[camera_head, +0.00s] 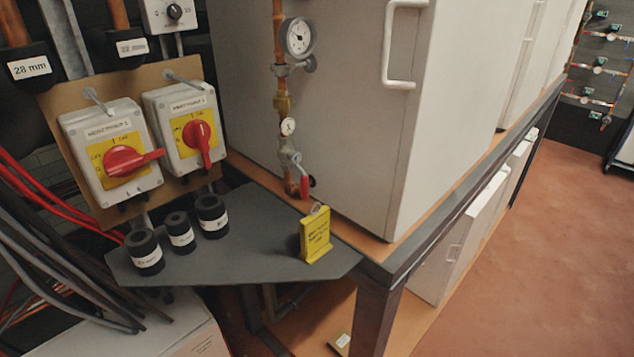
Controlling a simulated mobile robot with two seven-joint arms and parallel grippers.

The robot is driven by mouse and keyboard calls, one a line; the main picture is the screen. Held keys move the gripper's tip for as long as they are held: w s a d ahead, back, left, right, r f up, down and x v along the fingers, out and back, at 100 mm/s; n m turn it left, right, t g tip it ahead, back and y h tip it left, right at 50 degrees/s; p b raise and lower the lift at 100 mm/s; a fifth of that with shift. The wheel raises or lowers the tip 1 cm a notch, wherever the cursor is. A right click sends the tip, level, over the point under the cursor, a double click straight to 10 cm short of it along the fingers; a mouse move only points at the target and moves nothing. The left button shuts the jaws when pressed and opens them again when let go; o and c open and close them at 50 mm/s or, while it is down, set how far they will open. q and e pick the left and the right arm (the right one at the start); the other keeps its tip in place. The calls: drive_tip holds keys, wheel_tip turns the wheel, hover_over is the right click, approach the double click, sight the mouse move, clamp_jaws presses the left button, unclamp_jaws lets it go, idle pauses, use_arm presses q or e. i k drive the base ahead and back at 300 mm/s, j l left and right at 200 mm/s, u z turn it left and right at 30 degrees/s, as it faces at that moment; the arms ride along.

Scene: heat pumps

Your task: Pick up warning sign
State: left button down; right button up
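A small yellow sign (316,236) with dark lettering too small to read stands upright on a dark grey shelf (262,262), near the shelf's right end. A small pale loop or tag shows at its top. Nothing is touching it except the shelf below. Neither of my grippers is in view.
Several black cylinders with white labels (178,230) stand on the shelf's left part. Two red rotary switches (124,160) are on the panel behind. A copper pipe with gauges (281,100) and a white cabinet (400,130) rise behind the sign. Red floor (545,250) is clear at right.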

sight(314, 229)
drive_tip(key=i+l+u, duration=0.2)
drive_tip(key=u, duration=0.2)
drive_tip(key=i+l+u, duration=0.3)
drive_tip(key=u, duration=0.15)
